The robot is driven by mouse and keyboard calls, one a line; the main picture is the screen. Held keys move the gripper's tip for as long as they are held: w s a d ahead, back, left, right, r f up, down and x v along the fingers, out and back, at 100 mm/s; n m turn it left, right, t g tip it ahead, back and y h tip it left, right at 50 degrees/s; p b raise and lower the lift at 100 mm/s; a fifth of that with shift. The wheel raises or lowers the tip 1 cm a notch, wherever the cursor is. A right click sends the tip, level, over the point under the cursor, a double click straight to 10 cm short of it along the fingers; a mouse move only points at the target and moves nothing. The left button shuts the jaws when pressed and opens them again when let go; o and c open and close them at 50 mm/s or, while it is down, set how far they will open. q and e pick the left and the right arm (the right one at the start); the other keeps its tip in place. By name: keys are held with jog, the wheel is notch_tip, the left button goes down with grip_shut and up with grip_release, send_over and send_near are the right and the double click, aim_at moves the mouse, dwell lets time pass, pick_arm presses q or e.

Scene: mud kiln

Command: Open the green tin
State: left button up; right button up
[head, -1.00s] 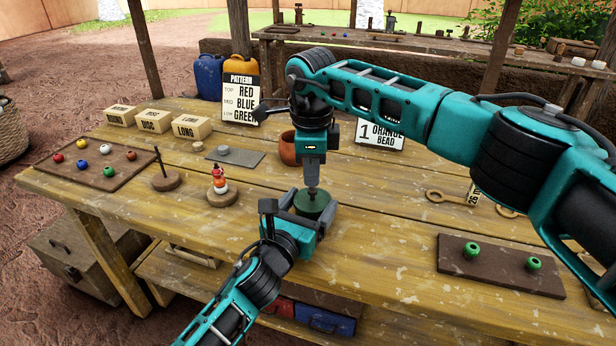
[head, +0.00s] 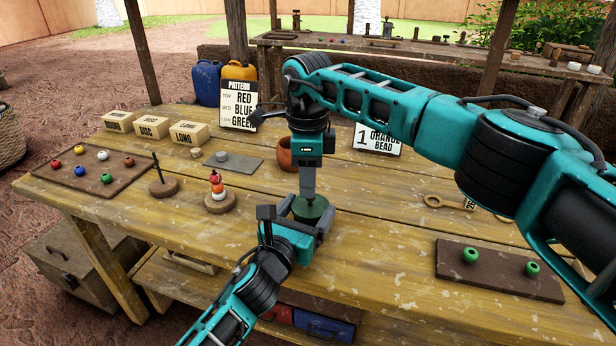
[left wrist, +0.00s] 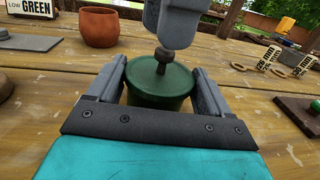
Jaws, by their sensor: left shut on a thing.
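The green tin (left wrist: 158,98) stands upright on the workbench, with its green lid on top and a small dark knob (left wrist: 163,56) at the lid's centre. My left gripper (head: 308,222) is shut around the tin's body, one finger on each side, as the left wrist view also shows. My right gripper (head: 308,192) points straight down over the tin from above, its fingertips at the knob. Only part of its fingers shows in the left wrist view (left wrist: 172,38), and I cannot tell whether they grip the knob. The lid looks seated.
A clay pot (head: 285,154) stands just behind the tin. A peg stand with stacked beads (head: 217,190) is to the left, and a dark board with two green beads (head: 498,272) is to the right. The bench front between them is mostly clear.

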jog(key=shift+r, duration=0.1)
notch_tip(320, 180, up, 12)
dwell(0.5)
pick_arm(q)
jog(key=o, duration=1.4)
